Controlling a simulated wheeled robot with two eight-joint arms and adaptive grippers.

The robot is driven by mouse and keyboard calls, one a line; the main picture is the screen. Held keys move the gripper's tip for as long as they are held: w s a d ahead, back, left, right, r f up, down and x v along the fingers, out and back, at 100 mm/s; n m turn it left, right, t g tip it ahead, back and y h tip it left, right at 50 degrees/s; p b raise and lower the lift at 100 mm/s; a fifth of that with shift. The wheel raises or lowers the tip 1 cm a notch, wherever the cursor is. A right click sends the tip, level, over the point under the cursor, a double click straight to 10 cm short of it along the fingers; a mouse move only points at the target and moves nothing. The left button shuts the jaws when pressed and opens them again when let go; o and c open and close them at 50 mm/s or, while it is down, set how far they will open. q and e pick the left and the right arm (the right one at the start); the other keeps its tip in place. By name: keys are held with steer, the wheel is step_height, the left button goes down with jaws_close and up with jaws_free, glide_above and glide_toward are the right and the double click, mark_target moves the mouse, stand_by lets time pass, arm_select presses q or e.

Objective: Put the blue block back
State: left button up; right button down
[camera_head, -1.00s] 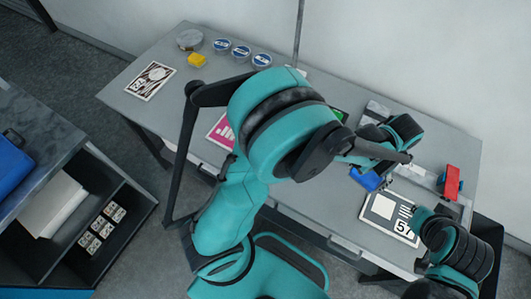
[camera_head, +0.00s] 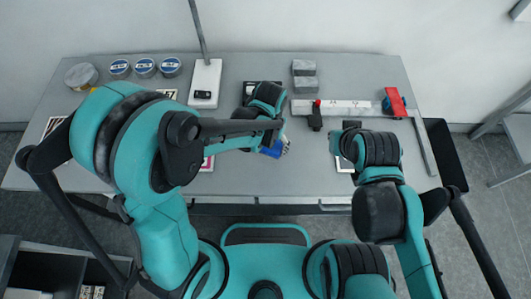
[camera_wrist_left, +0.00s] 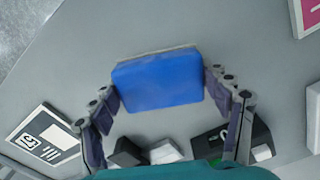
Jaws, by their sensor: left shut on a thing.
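The blue block (camera_head: 271,150) is in the hold of my left gripper (camera_head: 280,146), over the front middle of the grey table. In the left wrist view the blue block (camera_wrist_left: 158,80) sits between the two fingers of my left gripper (camera_wrist_left: 160,88), with a thin pale layer along its far edge. In the head view my left forearm partly hides the area around the block. My right gripper (camera_head: 346,142) is over the right part of the table, above a white card, and its fingers are too small and covered to read.
Several round tins (camera_head: 145,66) stand at the back left. A white stand with a pole (camera_head: 205,82), grey blocks (camera_head: 304,76), a long white bar (camera_head: 345,107) and a red clamp-like thing (camera_head: 395,102) line the back. A pink card (camera_head: 207,163) is left of the block.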

mark_target(266, 152)
arm_select(q)
steer(key=shift+s+a+f, duration=0.1)
steer(key=shift+a+f, duration=0.35)
step_height(266, 152, down, 4)
steer(key=shift+r+b, duration=0.1)
steer(key=shift+b, duration=0.95)
steer(key=shift+r, duration=0.1)
steer(key=shift+f, duration=0.25)
steer(key=o, duration=1.3)
steer(key=shift+o, duration=0.2)
steer(key=shift+r, duration=0.1)
